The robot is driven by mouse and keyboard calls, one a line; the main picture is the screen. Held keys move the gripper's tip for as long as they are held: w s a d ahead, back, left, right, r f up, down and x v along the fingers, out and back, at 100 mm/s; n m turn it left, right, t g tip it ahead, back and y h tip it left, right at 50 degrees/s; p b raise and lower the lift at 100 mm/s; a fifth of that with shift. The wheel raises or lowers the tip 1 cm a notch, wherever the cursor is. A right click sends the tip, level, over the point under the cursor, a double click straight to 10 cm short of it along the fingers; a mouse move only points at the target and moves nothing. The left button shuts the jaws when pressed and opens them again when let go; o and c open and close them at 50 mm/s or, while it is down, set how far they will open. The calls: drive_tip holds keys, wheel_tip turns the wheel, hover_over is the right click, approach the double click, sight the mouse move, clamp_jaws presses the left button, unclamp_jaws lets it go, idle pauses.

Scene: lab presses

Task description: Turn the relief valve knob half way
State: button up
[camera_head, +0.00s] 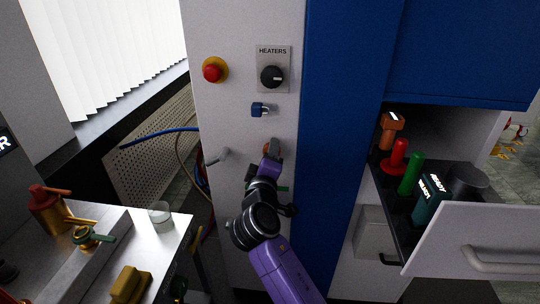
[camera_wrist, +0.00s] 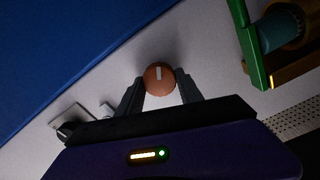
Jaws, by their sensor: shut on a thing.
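The relief valve knob appears to be the round orange knob (camera_wrist: 159,79) with a white mark in the wrist view. It sits on the grey-white panel. My gripper (camera_wrist: 160,88) has one finger on each side of it and is shut on it. The white mark points to the top of the wrist picture. In the head view, my purple arm reaches the panel and my gripper (camera_head: 271,160) is at the knob, which is mostly hidden there.
Above on the panel are a red button (camera_head: 212,70), a black HEATERS dial (camera_head: 271,76) and a blue fitting (camera_head: 261,109). A grey lever (camera_head: 216,157) sticks out to the left. An open drawer (camera_head: 470,240) holds several coloured items at right. A metal bench (camera_head: 150,247) stands at left.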

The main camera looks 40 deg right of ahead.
drive_tip(key=shift+f, duration=0.1)
drive_tip(key=o, duration=1.4)
drive_tip(key=v, duration=0.7)
drive_tip(key=shift+s+a, duration=0.3)
